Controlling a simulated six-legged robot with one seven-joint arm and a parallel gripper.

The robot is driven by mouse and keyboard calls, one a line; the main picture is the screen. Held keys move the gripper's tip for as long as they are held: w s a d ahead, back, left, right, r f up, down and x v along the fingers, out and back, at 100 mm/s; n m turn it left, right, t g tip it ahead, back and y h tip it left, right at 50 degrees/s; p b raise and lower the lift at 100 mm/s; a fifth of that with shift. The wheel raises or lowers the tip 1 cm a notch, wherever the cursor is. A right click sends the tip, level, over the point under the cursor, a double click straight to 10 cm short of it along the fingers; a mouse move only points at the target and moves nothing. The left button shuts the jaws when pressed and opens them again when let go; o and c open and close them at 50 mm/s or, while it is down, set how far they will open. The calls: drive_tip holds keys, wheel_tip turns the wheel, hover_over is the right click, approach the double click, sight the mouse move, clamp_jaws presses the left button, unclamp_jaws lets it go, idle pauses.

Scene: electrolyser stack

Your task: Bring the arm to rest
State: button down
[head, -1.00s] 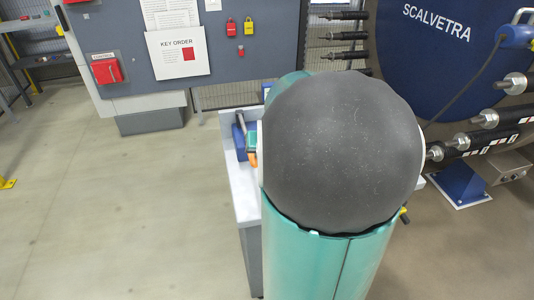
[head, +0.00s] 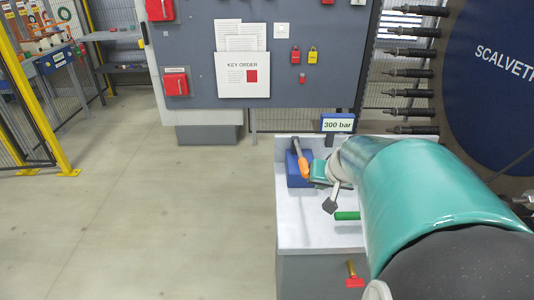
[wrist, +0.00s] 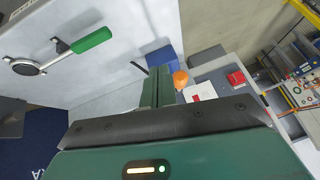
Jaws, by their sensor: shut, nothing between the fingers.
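My teal arm reaches from the lower right of the head view over the white bench (head: 300,236). My gripper (head: 318,171) is partly hidden by its own wrist, close to the right of an orange-handled tool (head: 304,168) at a blue block (head: 293,176). In the wrist view my gripper's dark green fingers (wrist: 157,88) are shut with nothing between them. The orange handle (wrist: 180,78) shows just beyond their right side, and the blue block (wrist: 160,56) behind them. Whether the fingers touch either cannot be told.
A "300 bar" sign (head: 338,125) stands at the bench's back. A grey board (head: 200,60) stands behind. Open floor (head: 150,220) lies to the left.

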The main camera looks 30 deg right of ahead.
idle(0.4)
drive_tip(key=w+a+r+n+y, duration=0.1)
drive_tip(key=a+r+n, duration=0.1)
drive_tip(key=a, duration=0.6)
drive_tip(key=a+r+n+y, duration=0.1)
drive_tip(key=a+r+n, duration=0.1)
drive_tip(key=a, duration=0.7)
drive_tip(key=s+a+n, duration=0.4)
drive_tip(key=s+a, duration=0.2)
drive_tip(key=a, duration=0.5)
drive_tip(key=shift+a+r+g, duration=0.3)
drive_tip(key=shift+a+r, duration=0.05)
drive_tip(key=shift+r, duration=0.05)
drive_tip(key=shift+d, duration=0.2)
